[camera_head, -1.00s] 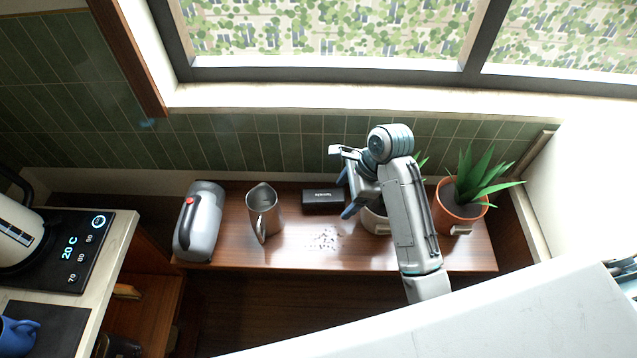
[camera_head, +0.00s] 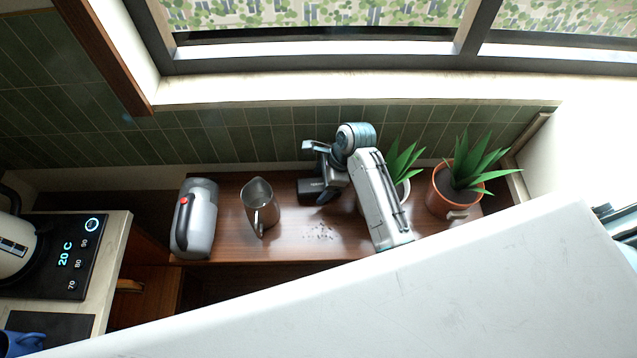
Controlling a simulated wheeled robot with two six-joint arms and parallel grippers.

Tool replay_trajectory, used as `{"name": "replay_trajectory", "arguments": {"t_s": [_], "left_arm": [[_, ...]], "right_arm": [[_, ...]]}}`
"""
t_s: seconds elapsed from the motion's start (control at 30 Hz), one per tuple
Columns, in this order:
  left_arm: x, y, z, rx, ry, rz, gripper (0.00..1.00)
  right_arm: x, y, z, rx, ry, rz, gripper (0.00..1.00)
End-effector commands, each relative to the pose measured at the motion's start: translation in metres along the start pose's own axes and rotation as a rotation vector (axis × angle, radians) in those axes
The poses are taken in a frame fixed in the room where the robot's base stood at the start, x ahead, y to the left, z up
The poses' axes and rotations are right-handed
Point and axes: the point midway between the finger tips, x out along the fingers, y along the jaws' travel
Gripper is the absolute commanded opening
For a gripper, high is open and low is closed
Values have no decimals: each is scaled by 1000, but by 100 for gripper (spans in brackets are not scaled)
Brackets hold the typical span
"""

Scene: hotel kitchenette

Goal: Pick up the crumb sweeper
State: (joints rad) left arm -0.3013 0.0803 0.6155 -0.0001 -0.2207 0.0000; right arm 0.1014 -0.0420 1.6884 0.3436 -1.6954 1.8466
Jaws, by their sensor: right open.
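The dark block with pale lettering, which I take for the crumb sweeper (camera_head: 309,188), lies on the wooden shelf (camera_head: 285,245) near the tiled wall. My right gripper (camera_head: 318,174) is open and right at the block, covering part of it from above. I cannot tell whether the fingers touch it or stand around it. Loose crumbs (camera_head: 319,232) lie on the shelf in front of the block. My left gripper is not in view.
A metal pitcher (camera_head: 259,205) and a grey appliance with a red button (camera_head: 196,220) stand left of the block. A plant in a pale pot (camera_head: 404,190) is partly behind my right arm. A plant in a terracotta pot (camera_head: 447,200) stands at the right.

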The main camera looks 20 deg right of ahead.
Motion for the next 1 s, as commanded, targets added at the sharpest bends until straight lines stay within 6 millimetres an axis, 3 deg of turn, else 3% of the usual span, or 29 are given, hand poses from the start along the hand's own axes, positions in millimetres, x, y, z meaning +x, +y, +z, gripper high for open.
{"name": "replay_trajectory", "arguments": {"t_s": [0.07,0.17,0.5,0.8,1.0], "left_arm": [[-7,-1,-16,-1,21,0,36],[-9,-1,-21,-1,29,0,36],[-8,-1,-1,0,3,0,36],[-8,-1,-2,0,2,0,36],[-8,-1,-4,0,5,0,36]], "right_arm": [[8,0,2,1,-2,3,75],[18,0,1,0,-1,1,75],[22,0,0,-1,-1,-1,75],[25,0,-1,-1,-1,0,75],[24,0,-1,-1,-1,-1,37]]}}
